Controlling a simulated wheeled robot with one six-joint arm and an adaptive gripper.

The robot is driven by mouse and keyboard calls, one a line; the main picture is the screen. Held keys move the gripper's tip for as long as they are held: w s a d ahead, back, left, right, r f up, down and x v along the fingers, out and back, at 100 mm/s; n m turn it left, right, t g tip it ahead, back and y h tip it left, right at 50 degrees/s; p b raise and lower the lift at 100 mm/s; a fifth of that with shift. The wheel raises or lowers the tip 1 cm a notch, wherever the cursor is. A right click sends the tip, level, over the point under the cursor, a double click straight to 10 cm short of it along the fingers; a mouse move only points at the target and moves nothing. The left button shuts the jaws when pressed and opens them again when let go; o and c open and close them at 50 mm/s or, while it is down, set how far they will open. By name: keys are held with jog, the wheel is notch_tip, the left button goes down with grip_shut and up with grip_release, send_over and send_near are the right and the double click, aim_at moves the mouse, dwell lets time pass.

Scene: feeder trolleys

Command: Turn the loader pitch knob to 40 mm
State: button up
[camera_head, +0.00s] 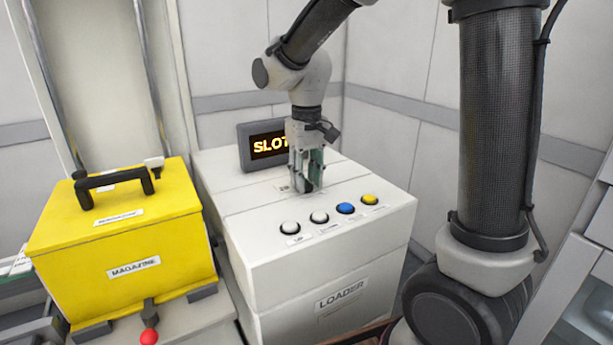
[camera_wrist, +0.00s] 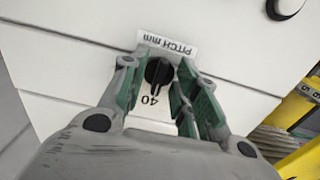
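The black pitch knob (camera_wrist: 158,72) is on the white top of the loader (camera_head: 335,262). In the wrist view it sits beside an upside-down "PITCH mm" label (camera_wrist: 167,43), with a "40" mark (camera_wrist: 150,100) on its near side. Its raised grip runs roughly toward the 40, but the exact pointer position is too small to tell. In the head view my gripper (camera_head: 307,184) hides the knob.
A display (camera_head: 264,146) reading "SLOT", partly covered by my arm, stands behind my gripper. Several round buttons (camera_head: 319,217) line the loader's front edge. A yellow magazine (camera_head: 120,235) with a black handle stands to the left, with a red ball-ended lever (camera_head: 149,337) below it.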

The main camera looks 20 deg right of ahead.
aim_at(307, 180)
notch_tip(307, 180, up, 12)
dwell(0.6)
